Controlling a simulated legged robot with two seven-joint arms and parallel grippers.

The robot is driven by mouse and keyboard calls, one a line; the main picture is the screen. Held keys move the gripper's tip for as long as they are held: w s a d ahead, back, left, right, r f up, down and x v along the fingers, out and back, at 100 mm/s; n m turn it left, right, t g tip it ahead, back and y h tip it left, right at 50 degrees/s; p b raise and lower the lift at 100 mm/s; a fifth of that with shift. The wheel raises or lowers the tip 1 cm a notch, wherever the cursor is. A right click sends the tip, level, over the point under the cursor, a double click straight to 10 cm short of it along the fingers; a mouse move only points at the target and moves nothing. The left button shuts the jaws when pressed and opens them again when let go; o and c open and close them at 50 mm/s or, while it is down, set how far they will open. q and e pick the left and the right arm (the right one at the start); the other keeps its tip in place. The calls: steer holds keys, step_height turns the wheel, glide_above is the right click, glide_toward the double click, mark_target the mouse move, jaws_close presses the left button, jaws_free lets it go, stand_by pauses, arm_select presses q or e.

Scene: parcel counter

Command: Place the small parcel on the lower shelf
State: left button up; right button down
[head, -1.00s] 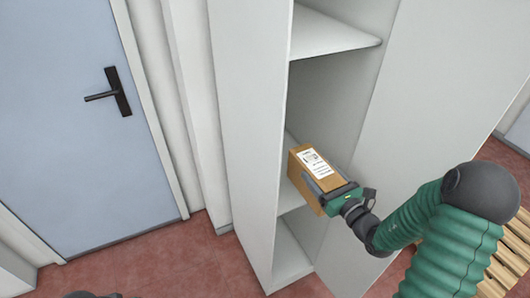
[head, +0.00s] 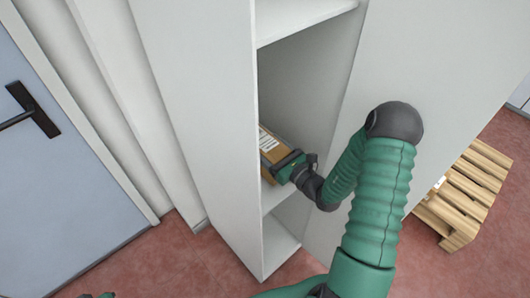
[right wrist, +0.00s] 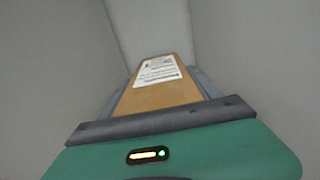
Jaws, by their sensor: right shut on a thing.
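The small parcel (head: 267,147) is a brown box with a white label on top. It is partly inside the white cabinet, at the level of the lower shelf (head: 273,197). My right gripper (head: 280,163) is shut on the parcel from its near end. In the right wrist view the parcel (right wrist: 160,97) lies between the two grey fingers, label up, with grey-white cabinet walls around it. I cannot tell whether the parcel touches the shelf. Its far end is hidden by the cabinet's left side wall in the head view. Only a small dark green part, perhaps my left gripper, shows at the bottom left edge.
An upper shelf (head: 300,22) is above the parcel. A wooden pallet (head: 465,190) lies on the red floor at the right. A blue door (head: 60,200) is at the left.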

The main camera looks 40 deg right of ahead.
steer(key=shift+w+f, duration=0.15)
steer(key=shift+f, duration=0.8)
steer(key=shift+a+f, duration=0.1)
steer(key=shift+a, duration=0.1)
steer(key=shift+s+a+r, duration=0.25)
steer(key=shift+a+r, duration=0.1)
steer(key=shift+a, duration=0.35)
steer(key=c, duration=0.6)
jaws_free()
steer(key=shift+f, duration=0.25)
steer(key=o, duration=0.4)
steer(key=shift+d, duration=0.4)
steer(key=shift+o, duration=0.2)
steer(key=shift+d+f, duration=0.1)
steer(key=shift+d, duration=0.15)
steer(key=shift+a, duration=0.35)
steer(key=shift+r, duration=0.25)
arm_select(q)
steer(key=shift+a+f+b, duration=0.4)
steer(key=shift+a+f, duration=0.1)
steer(key=shift+f, duration=0.05)
arm_select(e)
steer(key=s+d, duration=0.1)
steer(key=s, duration=1.1)
